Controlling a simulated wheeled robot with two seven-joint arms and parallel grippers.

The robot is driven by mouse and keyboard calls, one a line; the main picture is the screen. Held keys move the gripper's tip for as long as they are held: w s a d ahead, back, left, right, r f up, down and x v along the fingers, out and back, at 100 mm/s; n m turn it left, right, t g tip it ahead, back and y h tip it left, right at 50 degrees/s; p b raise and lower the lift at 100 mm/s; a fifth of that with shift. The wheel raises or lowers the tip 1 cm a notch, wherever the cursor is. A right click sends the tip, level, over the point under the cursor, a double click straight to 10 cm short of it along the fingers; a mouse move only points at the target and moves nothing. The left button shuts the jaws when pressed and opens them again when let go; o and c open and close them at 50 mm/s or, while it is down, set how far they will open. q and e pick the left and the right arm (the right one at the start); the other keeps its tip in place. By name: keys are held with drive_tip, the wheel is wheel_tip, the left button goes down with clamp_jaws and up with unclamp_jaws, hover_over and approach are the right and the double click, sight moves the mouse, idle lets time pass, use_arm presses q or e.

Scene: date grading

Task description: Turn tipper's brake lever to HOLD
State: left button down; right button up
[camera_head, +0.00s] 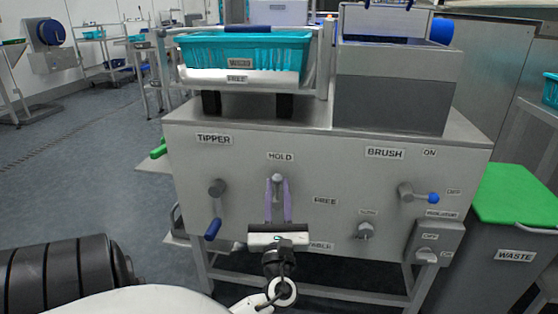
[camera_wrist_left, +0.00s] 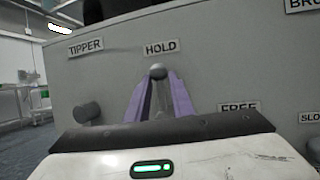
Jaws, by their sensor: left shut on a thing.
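The brake lever (camera_head: 278,179) is on the grey front panel, below the HOLD label (camera_head: 281,156). Its round grey knob (camera_wrist_left: 157,71) shows in the left wrist view directly under the HOLD label (camera_wrist_left: 161,48). The lever appears to stand upright, pointing at HOLD, with the FREE label (camera_head: 325,201) off to its right. My left gripper (camera_head: 279,192) is shut on the lever, its two purple fingers on either side of it just below the knob. The lower part of the lever is mostly hidden by the fingers and gripper body. My right gripper is not in view.
A crank with a blue handle (camera_head: 213,228) hangs left of the lever under the TIPPER label. A brush lever with a blue knob (camera_head: 433,198) and a dial (camera_head: 365,231) are to the right. A teal crate (camera_head: 245,48) sits on top. A green-lidded waste bin (camera_head: 515,195) stands right.

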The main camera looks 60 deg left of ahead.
use_arm(q)
drive_tip(key=shift+s, duration=0.1)
drive_tip(key=c, duration=1.6)
unclamp_jaws()
drive_tip(key=shift+o, duration=0.2)
drive_tip(key=p+v, duration=0.1)
drive_tip(key=v, duration=0.9)
drive_tip(key=shift+s+f, duration=0.1)
